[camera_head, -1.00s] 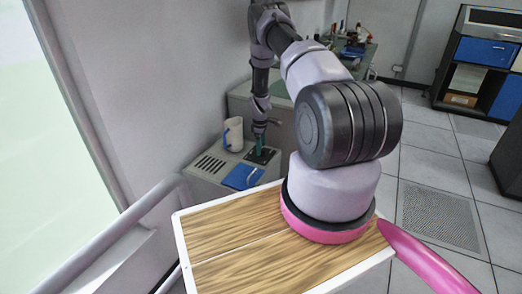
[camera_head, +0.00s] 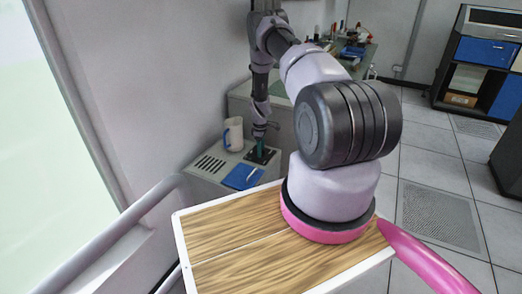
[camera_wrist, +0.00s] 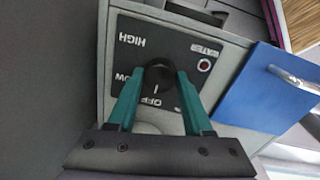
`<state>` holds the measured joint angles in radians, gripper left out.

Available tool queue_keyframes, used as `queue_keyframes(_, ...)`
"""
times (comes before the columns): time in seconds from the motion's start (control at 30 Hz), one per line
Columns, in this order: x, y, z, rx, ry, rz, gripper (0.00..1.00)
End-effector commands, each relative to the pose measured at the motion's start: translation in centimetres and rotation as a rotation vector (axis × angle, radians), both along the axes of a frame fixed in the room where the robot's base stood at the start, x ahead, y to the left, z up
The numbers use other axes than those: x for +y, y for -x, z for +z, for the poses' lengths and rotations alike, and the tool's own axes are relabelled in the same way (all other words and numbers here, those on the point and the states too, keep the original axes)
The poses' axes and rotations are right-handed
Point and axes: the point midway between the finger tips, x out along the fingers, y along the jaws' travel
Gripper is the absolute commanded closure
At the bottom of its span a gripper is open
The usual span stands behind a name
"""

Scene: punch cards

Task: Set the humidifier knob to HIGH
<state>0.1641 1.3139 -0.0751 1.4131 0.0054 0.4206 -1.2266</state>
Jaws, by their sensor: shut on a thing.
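The dark round humidifier knob (camera_wrist: 159,73) sits on a black panel (camera_wrist: 181,58) on the grey humidifier (camera_head: 206,168). In the wrist view the panel's labels appear upside down: HIGH (camera_wrist: 132,40), LOW, partly covered by a finger, and OFF (camera_wrist: 150,102). A small red light (camera_wrist: 204,65) is on the panel's right. My gripper (camera_wrist: 157,76) is shut on the knob, with one green finger on each side. A short light mark shows between the knob and OFF; I cannot tell which label the knob points to. In the head view my gripper (camera_head: 261,147) is at the panel and hides the knob.
A blue flat object (camera_head: 243,177) lies on the humidifier beside the panel and also shows in the wrist view (camera_wrist: 265,88). A white mug (camera_head: 233,133) stands behind, near the wall. A cluttered bench (camera_head: 350,55) stands further back.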

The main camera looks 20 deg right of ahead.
Motion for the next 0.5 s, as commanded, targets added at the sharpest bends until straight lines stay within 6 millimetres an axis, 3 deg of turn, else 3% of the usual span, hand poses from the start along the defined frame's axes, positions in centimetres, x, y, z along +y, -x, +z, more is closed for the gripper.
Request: queue_keyframes(0.5,0.06,-0.05,0.01,0.0,0.002,-0.359,1.0)
